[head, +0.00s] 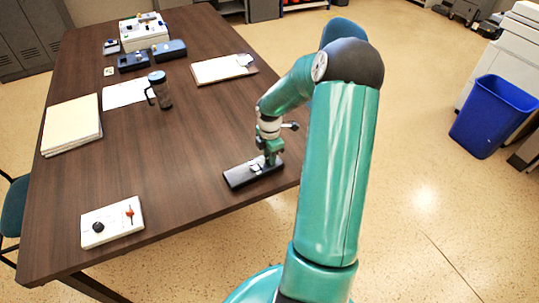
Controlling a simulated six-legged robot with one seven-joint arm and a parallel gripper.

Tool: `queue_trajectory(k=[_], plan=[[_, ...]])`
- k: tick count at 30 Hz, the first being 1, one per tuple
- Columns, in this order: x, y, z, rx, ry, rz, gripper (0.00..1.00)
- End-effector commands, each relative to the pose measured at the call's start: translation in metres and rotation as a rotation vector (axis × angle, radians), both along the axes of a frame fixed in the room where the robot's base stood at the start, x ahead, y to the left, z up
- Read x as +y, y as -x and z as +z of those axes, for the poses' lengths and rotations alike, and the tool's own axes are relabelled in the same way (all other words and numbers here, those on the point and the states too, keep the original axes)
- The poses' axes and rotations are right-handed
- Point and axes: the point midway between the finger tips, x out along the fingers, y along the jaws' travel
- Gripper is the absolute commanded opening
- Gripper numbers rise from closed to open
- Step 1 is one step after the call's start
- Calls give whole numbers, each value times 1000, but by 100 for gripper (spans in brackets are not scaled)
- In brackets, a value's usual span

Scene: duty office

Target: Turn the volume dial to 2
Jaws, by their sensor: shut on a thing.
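A flat black panel (240,177) lies near the right edge of the dark wooden table. My gripper (270,161) points down over its right part, shut on what appears to be the volume dial there. The fingers hide most of the dial, and its setting and any number marks are too small to read. A small pale round part (255,168) shows on the panel just left of the fingers.
A white box (113,222) with a black knob and an orange part stands at the table's near left. A paper stack (71,124), a mug (160,90), a clipboard (222,69) and several devices (144,33) stand farther back. The table (185,165) is bare left of the panel.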

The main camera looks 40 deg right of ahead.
Motion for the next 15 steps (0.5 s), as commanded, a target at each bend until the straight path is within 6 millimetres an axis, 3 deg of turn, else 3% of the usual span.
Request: queue_trajectory(k=[15], plan=[[0, -1, 1, -1, 1, -250, 5]])
